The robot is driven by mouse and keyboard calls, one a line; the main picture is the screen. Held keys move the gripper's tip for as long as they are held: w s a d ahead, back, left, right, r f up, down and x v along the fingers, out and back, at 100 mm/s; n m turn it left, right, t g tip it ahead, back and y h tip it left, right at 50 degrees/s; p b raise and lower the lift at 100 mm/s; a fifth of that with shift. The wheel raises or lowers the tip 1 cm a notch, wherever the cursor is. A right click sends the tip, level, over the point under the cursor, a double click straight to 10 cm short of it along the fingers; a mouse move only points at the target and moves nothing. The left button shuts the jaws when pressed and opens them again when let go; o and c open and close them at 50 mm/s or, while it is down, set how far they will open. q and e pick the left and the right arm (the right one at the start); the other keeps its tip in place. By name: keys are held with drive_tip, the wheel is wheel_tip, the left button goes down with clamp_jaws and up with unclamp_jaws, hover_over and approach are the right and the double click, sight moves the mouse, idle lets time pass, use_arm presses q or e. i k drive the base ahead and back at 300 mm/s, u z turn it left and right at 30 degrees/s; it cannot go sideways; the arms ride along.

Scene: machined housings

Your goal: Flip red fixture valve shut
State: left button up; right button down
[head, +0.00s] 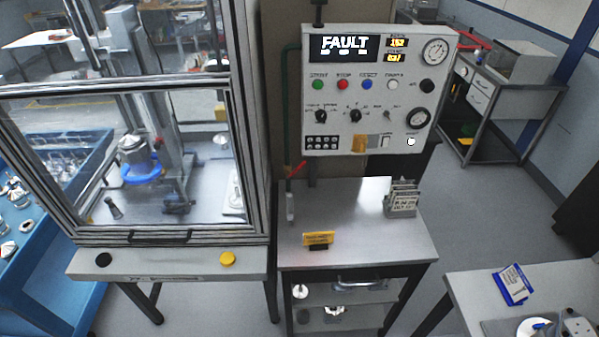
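A small red lever (297,169), which looks like the fixture valve handle, sits below the left end of the control panel (312,90). It slants up to the right, beside a thin dark green vertical pipe (287,110). The valve body is too small to make out, and I cannot tell whether it is open or shut. The panel's display (344,47) reads FAULT. Neither of my grippers is in view.
A metal-topped cart (360,235) stands below the panel, bearing a yellow sign (318,239) and a card rack (402,198). A glazed machine enclosure (190,240) stands close on the left. A table (465,285) is at lower right. Floor is open between cart and table.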

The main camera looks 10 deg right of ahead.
sight(288, 176)
drive_tip(key=k, duration=1.35)
drive_tip(key=u, duration=0.6)
drive_tip(key=i, duration=1.65)
drive_tip(key=z, duration=0.4)
